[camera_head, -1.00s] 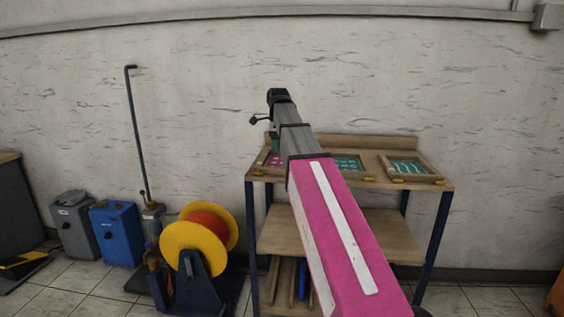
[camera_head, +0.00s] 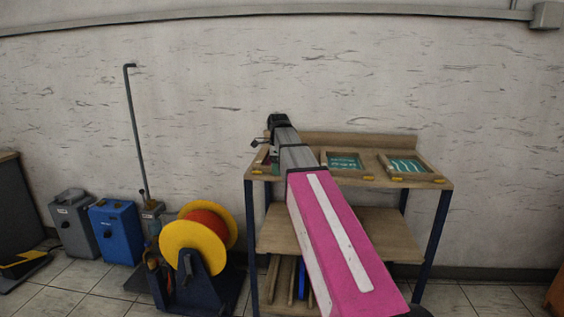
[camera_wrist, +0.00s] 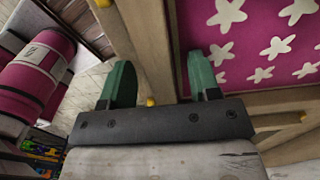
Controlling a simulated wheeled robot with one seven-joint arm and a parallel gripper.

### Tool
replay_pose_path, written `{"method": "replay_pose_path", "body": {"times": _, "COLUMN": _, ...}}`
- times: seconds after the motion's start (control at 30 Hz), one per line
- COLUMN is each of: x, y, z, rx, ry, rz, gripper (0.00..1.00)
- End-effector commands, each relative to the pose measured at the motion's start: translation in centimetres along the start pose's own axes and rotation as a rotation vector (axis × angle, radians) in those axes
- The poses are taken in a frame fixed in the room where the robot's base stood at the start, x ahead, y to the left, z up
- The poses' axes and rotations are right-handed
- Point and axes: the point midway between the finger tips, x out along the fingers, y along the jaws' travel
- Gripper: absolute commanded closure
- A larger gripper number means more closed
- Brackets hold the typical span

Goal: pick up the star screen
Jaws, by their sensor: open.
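The star screen is a wooden frame with a magenta mesh and white stars (camera_wrist: 262,38). It fills the right of the wrist view. In the head view only a sliver of its magenta mesh shows (camera_head: 265,158) at the left of the bench top, mostly hidden behind my arm. My gripper (camera_wrist: 162,82) has two green fingers, open and apart. The left finger is left of the frame's wooden side rail; the right finger overlaps the frame's near inner corner. No grip on the frame shows.
Two other wooden-framed screens, one green (camera_head: 345,161) and one with wavy lines (camera_head: 408,166), lie further right on the wooden bench (camera_head: 434,183). A yellow reel (camera_head: 190,243) and a blue box (camera_head: 117,235) stand on the floor to the left.

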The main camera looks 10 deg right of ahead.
Motion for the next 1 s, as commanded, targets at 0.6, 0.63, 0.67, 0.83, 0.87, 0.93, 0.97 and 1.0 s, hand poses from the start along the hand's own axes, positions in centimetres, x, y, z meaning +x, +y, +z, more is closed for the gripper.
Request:
{"method": "replay_pose_path", "body": {"times": 0.6, "x": -0.1, "y": 0.0, "z": 0.0, "rx": 0.0, "ry": 0.0, "rz": -0.001, "gripper": 1.0}}
{"method": "replay_pose_path", "body": {"times": 0.63, "x": -0.2, "y": 0.0, "z": 0.0, "rx": 0.0, "ry": 0.0, "rz": -0.001, "gripper": 1.0}}
{"method": "replay_pose_path", "body": {"times": 0.67, "x": -0.2, "y": 0.0, "z": 0.0, "rx": 0.0, "ry": 0.0, "rz": -0.001, "gripper": 1.0}}
{"method": "replay_pose_path", "body": {"times": 0.83, "x": -1.2, "y": -0.1, "z": 0.0, "rx": 0.0, "ry": 0.0, "rz": -0.001, "gripper": 1.0}}
{"method": "replay_pose_path", "body": {"times": 0.87, "x": -1.5, "y": -0.1, "z": 0.0, "rx": 0.0, "ry": 0.0, "rz": -0.001, "gripper": 1.0}}
{"method": "replay_pose_path", "body": {"times": 0.93, "x": -2.3, "y": -0.1, "z": 0.0, "rx": 0.0, "ry": 0.0, "rz": -0.002, "gripper": 1.0}}
{"method": "replay_pose_path", "body": {"times": 0.97, "x": -2.7, "y": -0.1, "z": 0.0, "rx": 0.0, "ry": -0.001, "rz": -0.002, "gripper": 1.0}}
{"method": "replay_pose_path", "body": {"times": 1.0, "x": -3.4, "y": -0.1, "z": 0.1, "rx": 0.0, "ry": -0.001, "rz": -0.003, "gripper": 1.0}}
